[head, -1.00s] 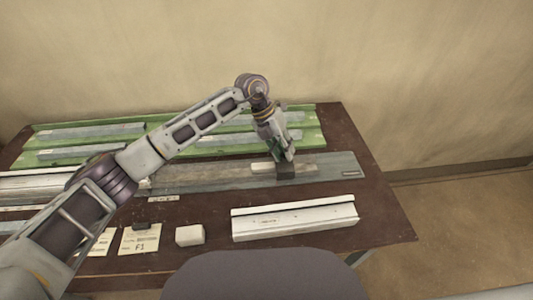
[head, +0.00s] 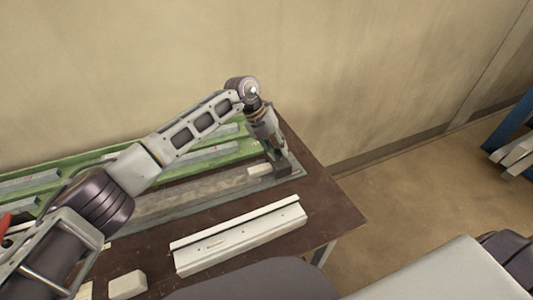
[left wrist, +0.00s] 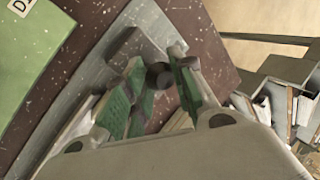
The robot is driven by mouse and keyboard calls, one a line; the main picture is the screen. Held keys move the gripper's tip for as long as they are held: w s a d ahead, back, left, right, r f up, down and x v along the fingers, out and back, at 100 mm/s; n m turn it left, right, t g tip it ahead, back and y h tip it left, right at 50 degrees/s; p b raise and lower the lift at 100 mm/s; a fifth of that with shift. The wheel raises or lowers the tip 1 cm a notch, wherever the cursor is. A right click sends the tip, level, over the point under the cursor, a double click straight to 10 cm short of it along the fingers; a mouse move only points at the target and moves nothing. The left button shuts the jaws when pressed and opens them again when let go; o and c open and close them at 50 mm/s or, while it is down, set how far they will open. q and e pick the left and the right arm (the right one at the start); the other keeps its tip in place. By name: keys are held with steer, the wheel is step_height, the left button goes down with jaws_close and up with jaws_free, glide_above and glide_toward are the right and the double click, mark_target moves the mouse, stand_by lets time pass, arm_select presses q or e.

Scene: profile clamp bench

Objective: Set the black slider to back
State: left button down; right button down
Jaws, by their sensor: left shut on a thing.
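The black slider (head: 285,170) is a small dark block on the long grey rail (head: 178,201), close to the rail's right end in the head view. My left gripper (head: 276,156) comes down onto it from above and is shut on it. In the left wrist view the green-padded fingers (left wrist: 163,88) stand either side of a dark round part, and the contact is partly hidden. A pale block (head: 260,170) lies just left of the slider on the rail. My right gripper is out of view.
A white profile (head: 240,238) lies on the brown table (head: 325,215) in front of the rail. A small white block (head: 127,284) is at the near left. Green trays (head: 200,160) with grey bars lie behind the rail, near the wall.

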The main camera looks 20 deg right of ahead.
arm_select(q)
steer(key=d, duration=0.2)
steer(key=shift+w+d+r, duration=0.1)
steer(key=shift+w+d, duration=0.05)
steer(key=shift+d, duration=0.5)
steer(key=shift+d+r, duration=0.1)
steer(key=shift+d, duration=0.05)
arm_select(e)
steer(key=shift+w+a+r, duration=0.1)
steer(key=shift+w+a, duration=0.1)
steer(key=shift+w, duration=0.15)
arm_select(q)
steer(key=c, duration=1.4)
jaws_free()
steer(key=shift+o, duration=1.2)
steer(key=shift+d, duration=0.15)
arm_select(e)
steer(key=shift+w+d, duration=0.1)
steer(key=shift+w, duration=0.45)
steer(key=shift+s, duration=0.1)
arm_select(q)
steer(key=v, duration=1.1)
steer(key=shift+a+r, duration=0.3)
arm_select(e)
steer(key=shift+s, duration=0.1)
